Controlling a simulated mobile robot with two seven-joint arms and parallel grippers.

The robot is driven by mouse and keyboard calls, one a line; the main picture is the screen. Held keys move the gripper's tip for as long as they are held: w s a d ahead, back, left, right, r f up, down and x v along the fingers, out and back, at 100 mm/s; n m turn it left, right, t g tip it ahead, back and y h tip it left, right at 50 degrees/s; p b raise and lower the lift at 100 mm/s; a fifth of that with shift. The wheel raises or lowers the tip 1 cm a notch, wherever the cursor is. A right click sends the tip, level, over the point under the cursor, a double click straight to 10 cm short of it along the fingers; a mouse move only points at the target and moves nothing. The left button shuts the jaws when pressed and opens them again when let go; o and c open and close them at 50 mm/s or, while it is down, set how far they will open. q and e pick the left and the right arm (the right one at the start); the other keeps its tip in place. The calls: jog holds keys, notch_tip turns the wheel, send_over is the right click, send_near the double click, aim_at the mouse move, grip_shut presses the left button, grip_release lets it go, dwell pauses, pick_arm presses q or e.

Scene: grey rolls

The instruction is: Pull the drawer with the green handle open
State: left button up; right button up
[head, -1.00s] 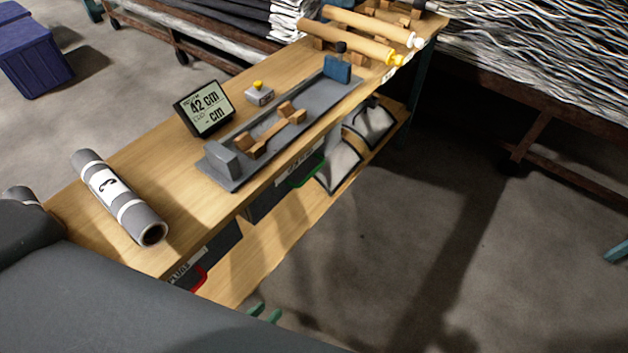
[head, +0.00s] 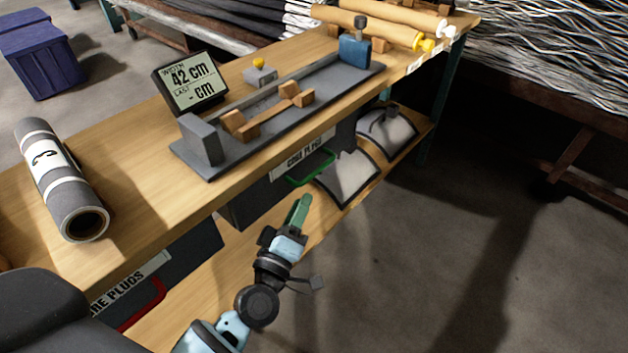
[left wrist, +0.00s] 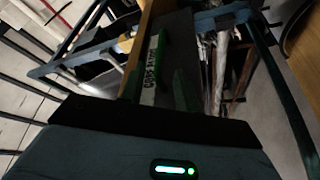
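The drawer with the green handle is a dark box front (head: 262,203) under the bench top, with a white "CORE PLUGS" label. It looks closed. Its green handle (head: 310,170) is a bar on the front; handle (left wrist: 163,50) and label (left wrist: 150,72) also show in the left wrist view. My left gripper (head: 300,211) has green fingers pointing up toward the handle, a little below it and apart from it. The fingers overlap in the head view; in the left wrist view (left wrist: 157,88) they seem spread with nothing between them. My right gripper is not in view.
A second dark drawer with a red handle (head: 143,306) is at the lower left. The bench top (head: 125,160) carries a grey roll (head: 62,180), a display (head: 190,82) and a grey fixture (head: 225,160). Curved pale-faced pieces (head: 350,175) lie on the lower shelf, right of the handle.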

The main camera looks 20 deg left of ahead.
aim_at(313, 177)
pick_arm(q)
jog(key=shift+x, duration=3.9)
jog(key=shift+c, duration=0.2)
grip_shut()
